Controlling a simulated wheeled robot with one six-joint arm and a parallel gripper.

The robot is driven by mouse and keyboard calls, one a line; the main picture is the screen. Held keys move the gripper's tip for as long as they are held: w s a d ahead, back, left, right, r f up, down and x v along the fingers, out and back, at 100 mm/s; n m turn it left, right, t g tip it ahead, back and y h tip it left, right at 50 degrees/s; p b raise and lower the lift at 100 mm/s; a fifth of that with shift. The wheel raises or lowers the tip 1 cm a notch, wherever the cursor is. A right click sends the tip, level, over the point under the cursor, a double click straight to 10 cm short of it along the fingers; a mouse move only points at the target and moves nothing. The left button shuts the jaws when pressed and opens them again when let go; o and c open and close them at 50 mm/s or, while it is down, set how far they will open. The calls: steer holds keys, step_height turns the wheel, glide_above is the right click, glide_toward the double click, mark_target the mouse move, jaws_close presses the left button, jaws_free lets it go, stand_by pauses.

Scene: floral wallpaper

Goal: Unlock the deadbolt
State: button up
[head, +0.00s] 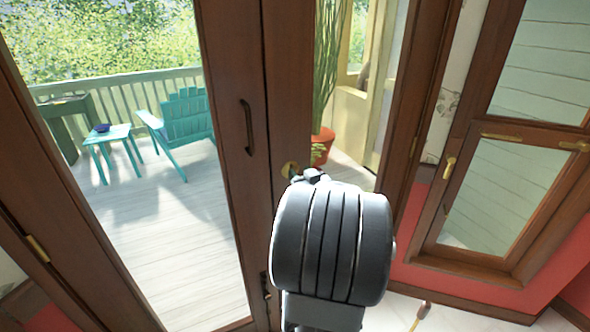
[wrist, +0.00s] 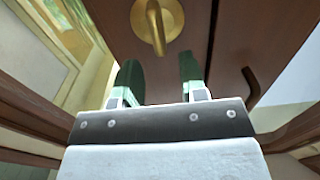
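The brass deadbolt (wrist: 174,20) is on the brown wooden door (wrist: 120,18). Its round plate and raised thumb-turn show at the top of the wrist view, with the thumb-turn close to upright in that picture. In the head view the deadbolt (head: 288,169) shows on the door frame wood, partly covered by my arm. My gripper (wrist: 160,72) has two green-tipped fingers spread apart with nothing between them. The deadbolt lies just beyond the fingertips, roughly between them in the picture; I see no contact. The fingers are mostly hidden behind my arm in the head view.
A dark door handle (head: 247,127) is left of the deadbolt; it also shows in the wrist view (wrist: 251,90). Through the glass are a deck, a teal chair (head: 184,118), a small table (head: 108,135) and a potted plant (head: 322,147). A wood-framed window (head: 510,180) stands at right.

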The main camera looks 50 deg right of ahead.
mark_target(295, 169)
steer(key=shift+x, duration=2)
steer(key=shift+c, duration=0.3)
jaws_close()
